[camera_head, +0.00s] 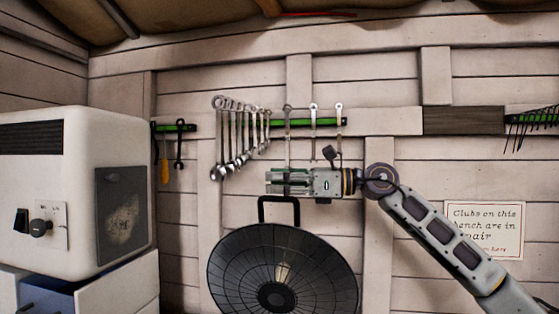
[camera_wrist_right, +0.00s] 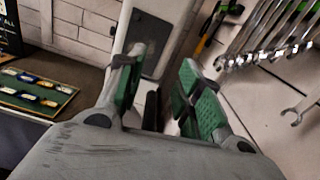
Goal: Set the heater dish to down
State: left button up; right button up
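The heater dish (camera_head: 327,262) is a dark round ribbed bowl, low in the middle of the head view. Its open face and pale central element (camera_head: 283,272) show to me; its lower edge is cut off. A black loop handle (camera_head: 279,199) stands up from its top rim. My right gripper (camera_head: 268,183) comes in from the right, fingers pointing left, just above the handle; I cannot tell whether they touch. In the right wrist view its green-padded fingers (camera_wrist_right: 163,90) are apart with nothing clearly held between them. My left gripper is out of view.
A cream cabinet (camera_head: 75,170) with a knob (camera_head: 40,228) stands at the left, above a blue drawer (camera_head: 55,290). Several wrenches (camera_head: 240,140) hang on the back wall behind my gripper.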

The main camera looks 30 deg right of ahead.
jog(key=shift+r, duration=2.6)
jog(key=shift+a, duration=0.1)
